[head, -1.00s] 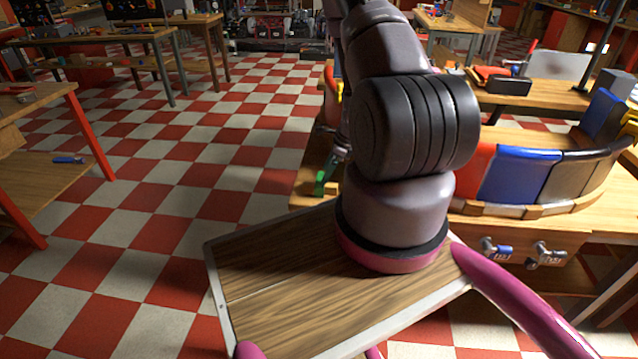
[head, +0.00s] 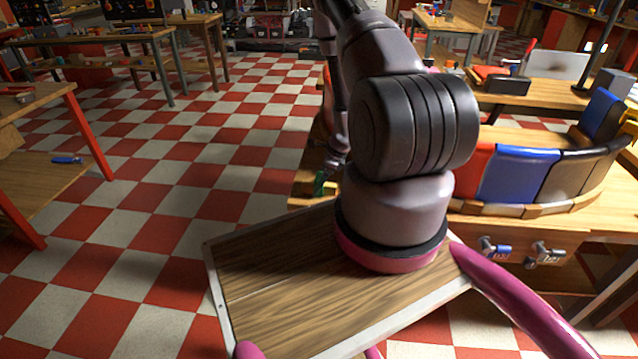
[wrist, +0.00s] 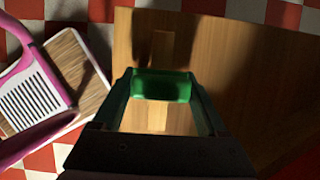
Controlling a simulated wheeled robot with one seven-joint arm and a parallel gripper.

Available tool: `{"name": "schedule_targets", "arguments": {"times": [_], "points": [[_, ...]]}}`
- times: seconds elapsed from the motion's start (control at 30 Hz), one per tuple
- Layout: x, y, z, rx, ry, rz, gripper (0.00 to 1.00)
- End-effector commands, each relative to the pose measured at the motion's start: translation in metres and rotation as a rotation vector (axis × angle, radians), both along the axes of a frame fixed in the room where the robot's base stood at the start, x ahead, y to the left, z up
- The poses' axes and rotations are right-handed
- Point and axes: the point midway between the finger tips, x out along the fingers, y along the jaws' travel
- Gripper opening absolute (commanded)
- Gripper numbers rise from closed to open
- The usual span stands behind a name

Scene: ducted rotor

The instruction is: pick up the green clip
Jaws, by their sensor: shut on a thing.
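The green clip (wrist: 162,86) shows in the wrist view as a bright green piece across the space between my fingertips. My gripper (wrist: 160,92) is shut on it, with a finger on each side. In the head view the clip (head: 319,183) is a small green shape at the left end of the wooden bench, below the end of my arm. My arm hides much of the area around it. I cannot tell whether the clip still touches the bench top.
A small yellowish block (head: 331,188) is right beside the clip. Red, blue and black padded panels (head: 520,175) curve along the bench (head: 490,135) at the right. Checkered floor (head: 150,200) is open to the left. Another table (head: 40,100) stands at the far left.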

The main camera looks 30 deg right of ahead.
Motion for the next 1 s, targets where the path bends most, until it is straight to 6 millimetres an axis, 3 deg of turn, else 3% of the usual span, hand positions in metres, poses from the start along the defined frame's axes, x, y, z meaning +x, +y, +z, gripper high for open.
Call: {"name": "schedule_targets", "arguments": {"times": [0.27,0.7,1.0], "points": [[0.001,0.000,0.007,-0.001,-0.001,0.001,0.22],[0.001,0.000,0.079,-0.001,-0.003,0.000,0.22],[0.000,0.000,0.111,0.001,-0.001,0.001,0.22]]}}
